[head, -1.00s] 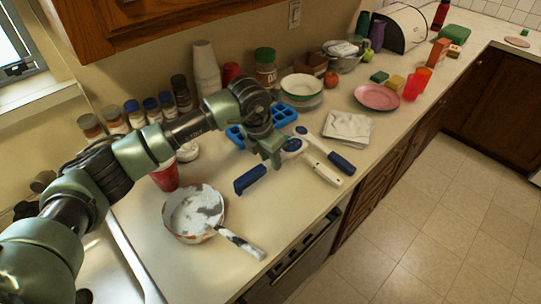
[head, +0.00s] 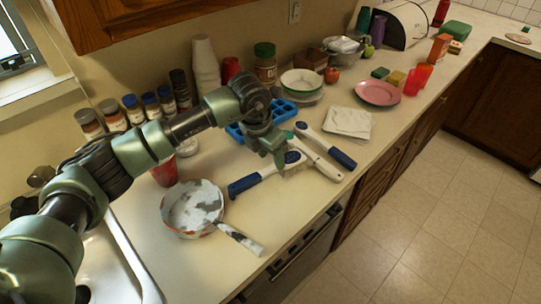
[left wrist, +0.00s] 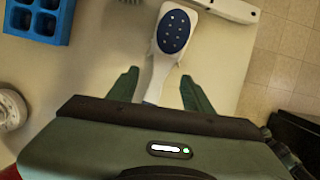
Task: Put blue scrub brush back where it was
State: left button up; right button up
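A scrub brush with a blue handle (head: 244,186), a white neck and a blue oval patch on its white head lies on the counter, bristles facing down. My left gripper (head: 278,160) is low over its neck. In the left wrist view, the brush head (left wrist: 174,31) extends beyond my open fingers (left wrist: 162,88), and the neck passes between them with gaps at the sides. The blue handle is hidden there by the gripper body. Another blue-ended brush (head: 340,158) and a white handle (head: 322,166) lie just right of it. My right gripper is out of view.
A blue compartment tray (head: 284,112) is behind the gripper. A paint-marked pan (head: 190,207) stands at front left, near the sink edge (head: 125,250). A folded white cloth (head: 348,122) and pink plate (head: 377,92) are to the right. The counter's front strip is clear.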

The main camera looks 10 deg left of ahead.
aim_at(263, 173)
pick_arm(q)
jog(key=shift+r+p, duration=0.7)
jog(key=shift+p, duration=0.05)
jog(key=shift+r+b, duration=0.3)
jog(key=shift+b, duration=0.05)
jog(key=b+v, duration=0.3)
jog(key=v, duration=0.8)
jog(key=shift+b, duration=0.35)
jog(key=shift+a, duration=0.1)
